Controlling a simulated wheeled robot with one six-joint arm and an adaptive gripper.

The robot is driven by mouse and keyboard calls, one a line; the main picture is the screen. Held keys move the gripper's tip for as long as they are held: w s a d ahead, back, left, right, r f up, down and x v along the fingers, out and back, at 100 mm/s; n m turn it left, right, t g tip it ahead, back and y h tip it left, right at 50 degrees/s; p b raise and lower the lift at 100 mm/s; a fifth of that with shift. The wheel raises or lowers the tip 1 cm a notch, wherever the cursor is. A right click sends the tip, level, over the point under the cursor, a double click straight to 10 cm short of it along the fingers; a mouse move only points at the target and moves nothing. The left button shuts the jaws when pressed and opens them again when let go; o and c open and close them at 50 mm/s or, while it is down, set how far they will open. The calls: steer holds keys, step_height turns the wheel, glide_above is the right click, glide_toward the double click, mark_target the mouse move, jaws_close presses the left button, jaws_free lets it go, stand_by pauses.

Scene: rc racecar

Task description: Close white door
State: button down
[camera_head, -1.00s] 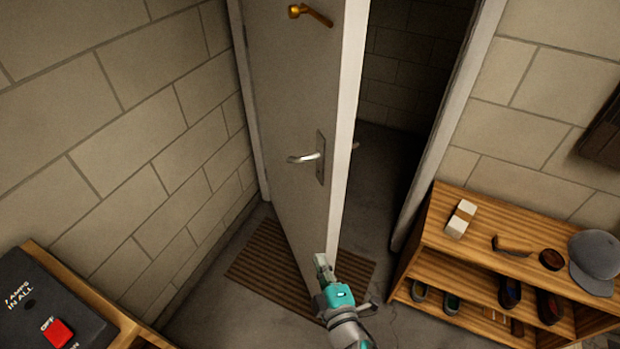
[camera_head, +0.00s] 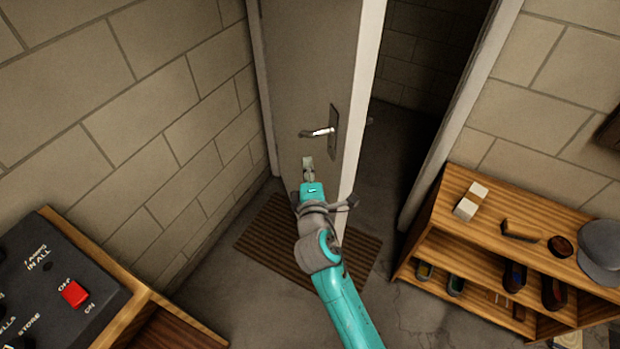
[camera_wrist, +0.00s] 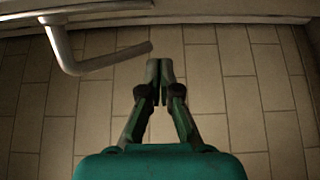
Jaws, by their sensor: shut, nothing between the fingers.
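The white door (camera_head: 306,80) stands ajar, with a dark gap between its right edge and the frame's right post. Its silver lever handle (camera_head: 320,132) sits on a dark plate near that edge. My gripper (camera_head: 307,160) is shut and empty, just below the handle in the head view, in front of the door's face. In the wrist view my gripper (camera_wrist: 159,64) points up with fingertips together, and the handle (camera_wrist: 68,55) is to its upper left, apart from the fingers. I cannot tell whether my fingertips touch the door.
A brown mat (camera_head: 270,245) lies below the door. A wooden shoe shelf (camera_head: 440,215) with white blocks, a brush and a grey cap (camera_head: 600,250) stands at the right. A black box with a red switch (camera_head: 75,294) is at the lower left. The dark doorway (camera_head: 400,125) is clear.

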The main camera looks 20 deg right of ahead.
steer(key=shift+w+d, duration=0.8)
steer(key=shift+d, duration=0.35)
steer(key=shift+w+d, duration=0.8)
steer(key=shift+d, duration=0.35)
